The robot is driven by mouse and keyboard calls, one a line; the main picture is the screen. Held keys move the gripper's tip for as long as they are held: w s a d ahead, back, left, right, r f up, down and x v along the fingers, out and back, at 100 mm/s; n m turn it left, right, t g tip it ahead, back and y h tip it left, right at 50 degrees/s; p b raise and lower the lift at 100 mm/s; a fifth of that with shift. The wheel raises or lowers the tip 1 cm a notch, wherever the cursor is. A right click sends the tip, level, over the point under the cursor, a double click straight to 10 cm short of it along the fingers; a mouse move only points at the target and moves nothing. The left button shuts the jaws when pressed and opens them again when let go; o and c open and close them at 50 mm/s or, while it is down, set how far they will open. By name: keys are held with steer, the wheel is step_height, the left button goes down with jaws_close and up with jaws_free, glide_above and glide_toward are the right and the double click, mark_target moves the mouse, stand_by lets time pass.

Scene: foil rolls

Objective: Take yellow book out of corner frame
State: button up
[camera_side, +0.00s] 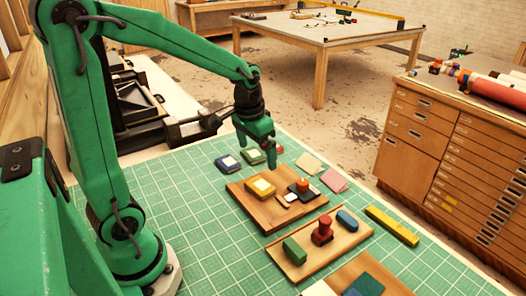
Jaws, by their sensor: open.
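My gripper (257,154) is open, fingers pointing down.
A dark red-brown piece (303,185) and small pale and dark items share the board. Another wooden tray (335,248) holds a green block (294,251), a red stamp-like piece (322,230) and a blue piece (347,219). A yellow bar (392,226) lies right. The green mat (205,215) is clear at left.

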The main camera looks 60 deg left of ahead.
steer(key=g, duration=0.2)
glide_above(259, 186)
step_height(259, 186, down, 8)
steer(key=shift+w+r, duration=0.1)
steer(key=shift+w, duration=0.05)
steer(key=shift+f, duration=3.9)
steer(key=c, duration=1)
steer(key=shift+r, duration=0.15)
steer(key=shift+c, duration=0.2)
steer(key=shift+r, duration=0.85)
step_height(259, 186, up, 2)
steer(key=shift+r, duration=0.2)
steer(key=s+d+r, duration=0.3)
steer(key=d+r, duration=0.3)
steer(key=d, duration=0.5)
steer(key=shift+s+d+r, duration=0.15)
steer(key=shift+s+r, duration=0.05)
steer(key=shift+r, duration=0.15)
